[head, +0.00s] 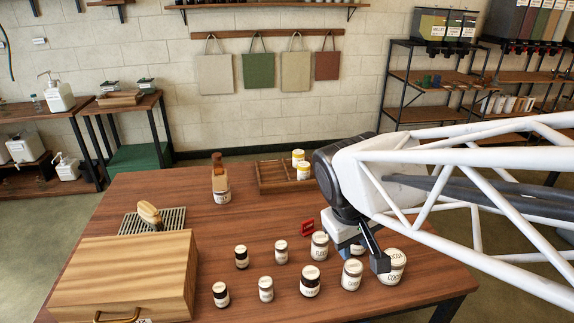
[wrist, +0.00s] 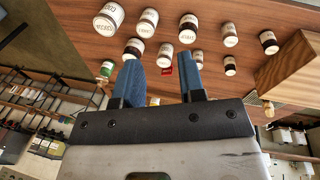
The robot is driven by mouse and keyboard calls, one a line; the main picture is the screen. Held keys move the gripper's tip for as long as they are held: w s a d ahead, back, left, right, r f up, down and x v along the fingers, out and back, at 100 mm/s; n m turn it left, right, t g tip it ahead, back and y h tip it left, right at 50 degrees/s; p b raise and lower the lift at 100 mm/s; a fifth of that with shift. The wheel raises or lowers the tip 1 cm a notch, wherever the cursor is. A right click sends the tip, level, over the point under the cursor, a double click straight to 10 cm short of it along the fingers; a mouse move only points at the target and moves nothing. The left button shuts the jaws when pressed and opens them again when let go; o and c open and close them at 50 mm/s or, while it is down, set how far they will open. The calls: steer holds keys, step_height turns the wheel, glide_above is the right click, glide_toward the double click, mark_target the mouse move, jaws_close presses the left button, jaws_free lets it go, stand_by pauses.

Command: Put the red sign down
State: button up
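The small red sign (head: 307,228) stands on the wooden table just behind the row of jars, with faint lettering on its face. It also shows in the wrist view (wrist: 168,70), beyond the gap between my two blue fingers. My gripper (head: 362,248) is above the right part of the jar group in the head view, to the right of the sign and apart from it. In the wrist view my gripper (wrist: 162,75) has its fingers wide apart with nothing held between them. My arm partly hides the table's right side in the head view.
Several labelled jars (head: 310,281) stand in front of the sign, and a large jar (head: 392,267) is beside my gripper. A wooden box (head: 125,275) is at left, a brown bottle (head: 220,180) and a divided tray (head: 272,178) behind. The table's middle left is clear.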

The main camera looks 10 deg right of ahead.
steer(key=s+m, duration=0.1)
steer(key=s+a+r+m+t+y, duration=0.1)
steer(key=s, duration=0.1)
steer(key=s+y, duration=0.1)
steer(key=s, duration=0.1)
steer(key=shift+s+a+r+m, duration=0.1)
steer(key=shift+a+r+m, duration=0.05)
steer(key=shift+r+m, duration=0.25)
stand_by(1.0)
